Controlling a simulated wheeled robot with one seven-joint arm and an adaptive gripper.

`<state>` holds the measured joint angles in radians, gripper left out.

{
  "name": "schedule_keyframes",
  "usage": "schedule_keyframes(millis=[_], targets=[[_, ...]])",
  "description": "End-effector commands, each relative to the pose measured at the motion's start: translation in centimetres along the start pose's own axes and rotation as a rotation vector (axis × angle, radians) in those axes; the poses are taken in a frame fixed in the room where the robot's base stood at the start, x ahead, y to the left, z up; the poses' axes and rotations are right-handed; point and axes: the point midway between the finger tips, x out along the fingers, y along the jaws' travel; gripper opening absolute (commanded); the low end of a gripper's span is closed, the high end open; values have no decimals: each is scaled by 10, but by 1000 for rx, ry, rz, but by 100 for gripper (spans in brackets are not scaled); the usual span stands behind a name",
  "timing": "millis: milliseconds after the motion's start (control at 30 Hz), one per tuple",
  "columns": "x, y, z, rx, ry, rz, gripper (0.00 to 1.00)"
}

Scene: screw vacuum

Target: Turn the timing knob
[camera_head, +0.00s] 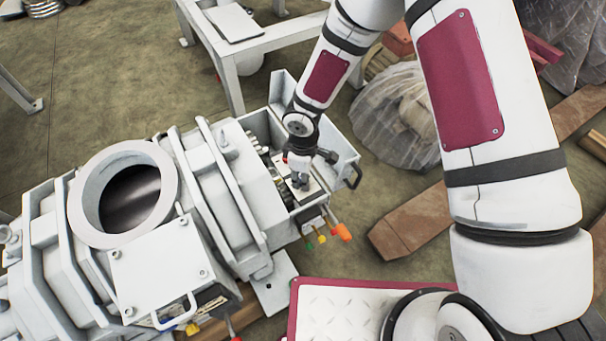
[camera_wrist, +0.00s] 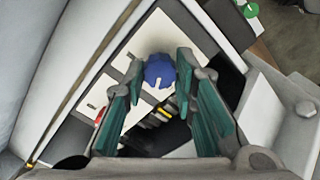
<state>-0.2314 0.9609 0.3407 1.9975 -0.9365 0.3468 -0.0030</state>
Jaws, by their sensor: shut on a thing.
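The timing knob (camera_wrist: 160,70) is a round blue knob with a small white mark, on a pale panel (camera_wrist: 122,64) inside the open box at the machine's end. My gripper (camera_wrist: 161,76) reaches down over the panel, its green-padded fingers on either side of the knob and shut on it. In the head view my gripper (camera_head: 299,180) is low inside the box, and the knob is hidden there. Wires and dark parts show between the fingers in the wrist view.
The large grey vacuum machine (camera_head: 220,180) fills the left. The box's raised walls (camera_head: 338,160) stand close around my gripper. Coloured-handled valves (camera_head: 340,232) stick out below the box. A wrapped bundle (camera_head: 397,120) and wooden beams (camera_head: 420,220) lie on the floor to the right.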

Motion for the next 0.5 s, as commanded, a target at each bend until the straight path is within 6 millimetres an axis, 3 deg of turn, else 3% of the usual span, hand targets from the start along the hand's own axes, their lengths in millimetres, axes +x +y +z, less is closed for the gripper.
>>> schedule_keyframes(millis=[500], targets=[[0,0,0,-39,0,-1,0]])
